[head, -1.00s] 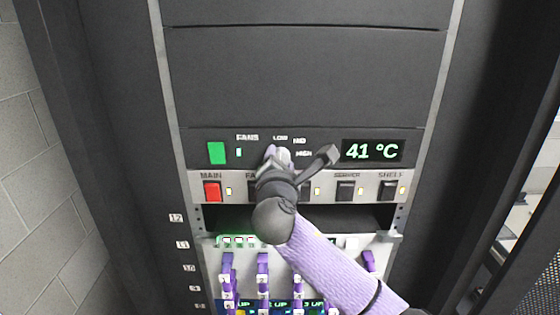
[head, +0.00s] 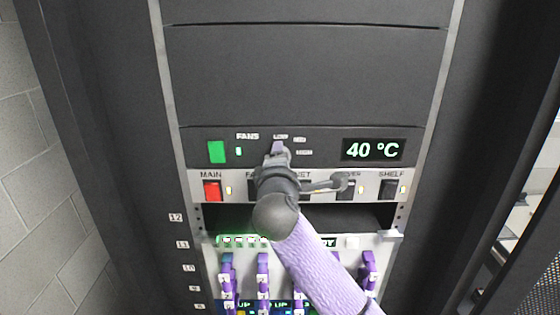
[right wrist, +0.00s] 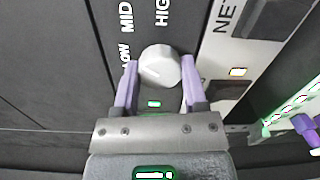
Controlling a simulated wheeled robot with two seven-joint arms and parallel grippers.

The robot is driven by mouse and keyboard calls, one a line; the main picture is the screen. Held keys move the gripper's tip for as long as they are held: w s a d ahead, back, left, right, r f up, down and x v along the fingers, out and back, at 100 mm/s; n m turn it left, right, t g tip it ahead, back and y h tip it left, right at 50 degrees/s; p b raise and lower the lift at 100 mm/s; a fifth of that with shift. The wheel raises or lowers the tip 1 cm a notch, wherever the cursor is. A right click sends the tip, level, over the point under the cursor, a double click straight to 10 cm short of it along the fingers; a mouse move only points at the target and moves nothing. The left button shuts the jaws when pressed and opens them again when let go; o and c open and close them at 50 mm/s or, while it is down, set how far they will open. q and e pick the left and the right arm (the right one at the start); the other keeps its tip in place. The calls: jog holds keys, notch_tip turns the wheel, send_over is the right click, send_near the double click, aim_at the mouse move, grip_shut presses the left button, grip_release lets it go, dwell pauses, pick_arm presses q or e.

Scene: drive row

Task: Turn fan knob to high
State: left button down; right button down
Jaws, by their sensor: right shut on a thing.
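The fan knob (right wrist: 160,65) is a white round knob, seen close in the right wrist view. The labels LOW, MID and HIGH stand around it on the dark panel. My right gripper (right wrist: 160,80) has a purple finger on each side of the knob and is shut on it. In the head view my right gripper (head: 277,146) reaches the fan panel just below the LOW label, and hides the knob. I cannot tell for certain which label the knob points to. My left gripper is not in view.
A display (head: 373,149) reads 40 °C. A green square (head: 216,152) sits at the panel's left. Below is a switch strip with a red MAIN switch (head: 212,191) and several black switches. Lower down are modules with purple levers (head: 228,272).

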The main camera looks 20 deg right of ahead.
jog(key=m+b, duration=0.1)
jog(key=m, duration=0.9)
jog(key=shift+f+y, duration=0.1)
jog(key=shift+y, duration=0.3)
jog(key=shift+m, duration=0.4)
jog(key=shift+c, duration=0.7)
grip_release()
jog(key=shift+s, duration=0.1)
jog(key=b+v, duration=0.3)
jog(key=v, duration=0.6)
jog(key=shift+s, duration=0.35)
